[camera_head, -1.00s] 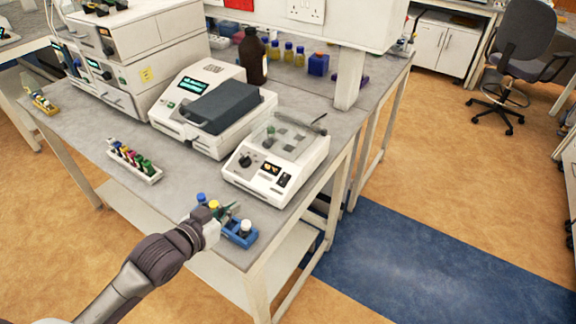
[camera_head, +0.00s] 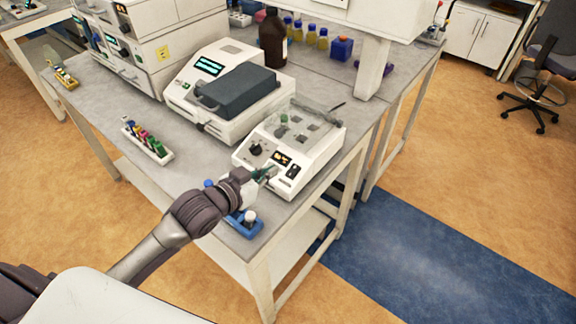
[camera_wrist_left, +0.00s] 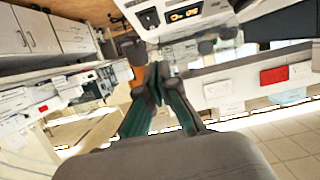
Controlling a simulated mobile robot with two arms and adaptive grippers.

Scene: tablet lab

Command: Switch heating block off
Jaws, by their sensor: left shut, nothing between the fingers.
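The heating block (camera_head: 318,149) is a white box with a clear lid at the right front of the bench. Its front panel has a black knob (camera_head: 256,149), a lit orange display (camera_head: 281,158) and a small black switch (camera_head: 293,171). My left gripper (camera_head: 270,172) is shut and empty, its tips just in front of the panel below the display, left of the switch. I cannot tell whether they touch it. In the left wrist view the dark green fingers (camera_wrist_left: 160,72) are together, with the block's panel (camera_wrist_left: 168,28) at the top edge. My right gripper is not in view.
A blue rack (camera_head: 245,228) with a white-capped vial sits under my left wrist at the bench's front edge. A rack of coloured tubes (camera_head: 147,140) lies left. A white device with a dark lid (camera_head: 238,90) stands behind. Bare bench (camera_head: 190,172) lies between.

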